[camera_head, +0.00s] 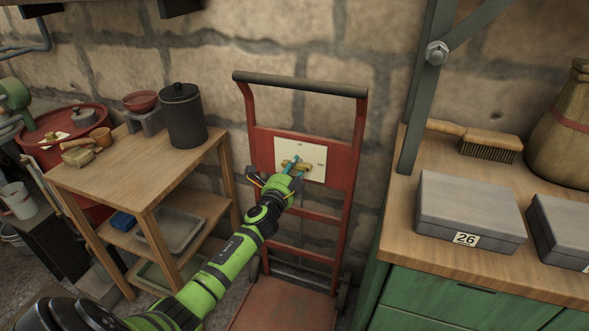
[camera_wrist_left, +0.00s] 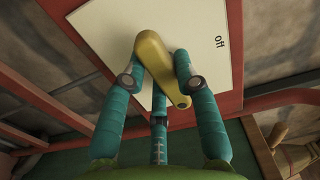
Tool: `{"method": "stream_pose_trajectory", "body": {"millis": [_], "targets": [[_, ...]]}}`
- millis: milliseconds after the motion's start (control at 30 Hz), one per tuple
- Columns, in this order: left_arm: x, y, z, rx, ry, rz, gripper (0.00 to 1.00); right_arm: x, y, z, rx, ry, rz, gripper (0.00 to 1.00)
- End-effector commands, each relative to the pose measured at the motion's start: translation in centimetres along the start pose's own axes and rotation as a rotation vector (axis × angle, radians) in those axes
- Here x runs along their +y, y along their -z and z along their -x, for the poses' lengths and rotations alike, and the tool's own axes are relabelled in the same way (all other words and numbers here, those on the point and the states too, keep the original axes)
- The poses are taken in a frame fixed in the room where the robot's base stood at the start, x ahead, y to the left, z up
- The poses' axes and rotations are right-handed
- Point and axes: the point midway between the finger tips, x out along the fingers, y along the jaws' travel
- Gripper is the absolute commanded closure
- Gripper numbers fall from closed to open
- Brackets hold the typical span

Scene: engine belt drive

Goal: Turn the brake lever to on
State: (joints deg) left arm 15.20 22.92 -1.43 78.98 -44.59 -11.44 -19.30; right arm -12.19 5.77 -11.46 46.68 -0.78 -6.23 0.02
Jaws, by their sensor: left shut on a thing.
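The brake lever (camera_head: 304,166) is a yellow bar on a white plate (camera_head: 314,151) fixed to the red hand truck against the stone wall. In the head view it lies roughly level across the plate. The lever also shows in the left wrist view (camera_wrist_left: 150,55), where the plate (camera_wrist_left: 205,25) bears the word "off" to the right of the lever. My left gripper (camera_head: 292,170) is at the plate, its teal fingers on both sides of the lever and shut on it. The gripper hides part of the lever in the head view. My right gripper is not in view.
The red hand truck (camera_head: 352,150) stands between a wooden shelf table (camera_head: 90,178) with a black canister (camera_head: 183,115) and a green workbench (camera_head: 470,280). A grey box marked 26 (camera_head: 470,205) and a brush (camera_head: 488,142) lie on the bench. A post rises at the bench's left edge.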

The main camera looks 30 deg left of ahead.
Motion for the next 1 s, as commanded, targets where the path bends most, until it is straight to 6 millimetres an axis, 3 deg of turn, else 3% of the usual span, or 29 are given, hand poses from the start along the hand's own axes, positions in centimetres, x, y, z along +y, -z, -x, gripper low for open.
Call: {"method": "stream_pose_trajectory", "body": {"millis": [733,767,800,1000], "targets": [[-0.23,0.01,-0.05,0.002,0.004,-0.09,1.0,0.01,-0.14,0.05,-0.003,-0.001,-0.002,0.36],[-0.23,0.01,-0.05,0.002,0.004,-0.09,0.62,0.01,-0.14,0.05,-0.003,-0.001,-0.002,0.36],[-0.23,0.0,-0.05,0.002,0.004,-0.09,0.46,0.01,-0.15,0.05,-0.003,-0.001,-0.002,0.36],[-0.14,-0.03,-0.03,0.001,0.002,-0.087,0.46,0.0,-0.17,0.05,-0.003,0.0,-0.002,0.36]]}}
